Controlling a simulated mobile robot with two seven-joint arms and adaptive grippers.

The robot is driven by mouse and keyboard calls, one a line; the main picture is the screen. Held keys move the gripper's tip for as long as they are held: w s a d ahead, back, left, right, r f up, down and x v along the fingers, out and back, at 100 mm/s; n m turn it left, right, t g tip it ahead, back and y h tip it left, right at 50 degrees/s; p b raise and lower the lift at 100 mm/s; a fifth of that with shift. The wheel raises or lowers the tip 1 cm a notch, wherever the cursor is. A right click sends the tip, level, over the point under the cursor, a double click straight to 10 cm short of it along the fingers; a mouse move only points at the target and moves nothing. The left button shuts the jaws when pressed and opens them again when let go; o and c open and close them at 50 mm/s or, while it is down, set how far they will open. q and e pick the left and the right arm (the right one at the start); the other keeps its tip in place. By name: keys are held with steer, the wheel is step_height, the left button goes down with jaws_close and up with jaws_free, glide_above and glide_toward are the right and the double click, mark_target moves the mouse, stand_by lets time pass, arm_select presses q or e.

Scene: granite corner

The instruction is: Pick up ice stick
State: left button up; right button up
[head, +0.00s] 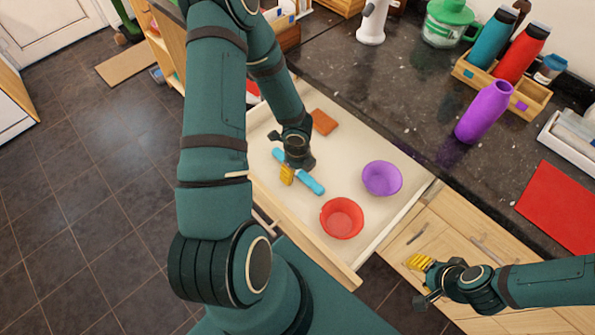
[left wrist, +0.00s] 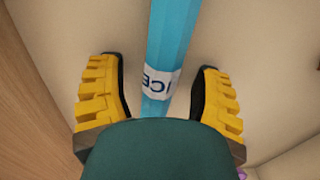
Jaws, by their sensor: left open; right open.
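The ice stick (head: 311,183) is a light blue bar lying on the floor of the open drawer. In the left wrist view my left gripper (left wrist: 160,90) is open, with a yellow-padded finger on each side of the stick and a gap to both. My right gripper (head: 416,280) is open and empty in front of the cabinet, right of the drawer.
The drawer (head: 360,244) also holds a red bowl (head: 342,218), a purple bowl (head: 382,178) and a brown block (head: 323,122). Its walls surround the stick. The dark counter (head: 400,100) behind carries a purple bottle (head: 484,112) and a wooden bottle tray (head: 533,102).

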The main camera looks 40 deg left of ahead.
arm_select(q)
jaws_close()
steer(key=shift+r, duration=0.1)
